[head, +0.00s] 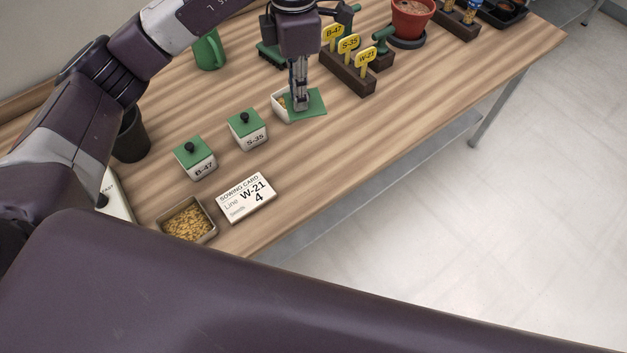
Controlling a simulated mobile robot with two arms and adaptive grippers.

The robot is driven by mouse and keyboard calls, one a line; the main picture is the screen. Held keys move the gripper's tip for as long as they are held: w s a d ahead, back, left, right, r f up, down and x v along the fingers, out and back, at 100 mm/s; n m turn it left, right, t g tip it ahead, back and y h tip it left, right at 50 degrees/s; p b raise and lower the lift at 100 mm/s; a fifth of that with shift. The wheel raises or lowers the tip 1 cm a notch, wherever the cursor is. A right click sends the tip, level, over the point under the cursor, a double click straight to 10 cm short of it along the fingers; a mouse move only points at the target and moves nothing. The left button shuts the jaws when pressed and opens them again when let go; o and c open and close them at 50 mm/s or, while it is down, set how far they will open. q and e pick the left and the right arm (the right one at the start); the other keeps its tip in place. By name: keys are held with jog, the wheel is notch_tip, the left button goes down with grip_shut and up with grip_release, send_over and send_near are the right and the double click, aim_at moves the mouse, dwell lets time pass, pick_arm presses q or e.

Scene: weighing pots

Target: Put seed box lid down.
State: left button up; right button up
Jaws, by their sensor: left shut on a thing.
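My left gripper (300,103) points down and is shut on a green seed box lid (314,103). The lid's knob is hidden between the fingers. The lid is to the right of a small white seed box (278,108) and overlaps it in the view. The box is partly uncovered, and some yellowish seeds show inside. I cannot tell whether the lid touches the box or the table. Two closed boxes with green lids and black knobs, S-35 (247,134) and B-47 (202,167), stand to the left. My right gripper is not in view.
A sowing card (246,198) reads W-21, 4. A tray of seeds (187,220) is beside it. Behind the lid stand a dark label holder (346,77) with yellow tags, a green mug (208,51) and a potted plant pot (410,17). The table (330,140) is clear toward its front edge.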

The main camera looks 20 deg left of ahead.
pick_arm(q)
notch_tip(320, 180, down, 6)
jog(key=p, duration=0.3)
send_over(303, 162)
notch_tip(303, 162, down, 10)
jog(key=shift+r, duration=0.2)
notch_tip(303, 162, down, 4)
jog(key=shift+f, duration=0.2)
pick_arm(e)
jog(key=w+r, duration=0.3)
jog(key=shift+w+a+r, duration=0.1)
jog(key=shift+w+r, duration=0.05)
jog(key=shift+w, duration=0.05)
pick_arm(q)
jog(key=shift+f, duration=0.1)
jog(key=shift+f, duration=0.15)
jog(key=o, duration=0.8)
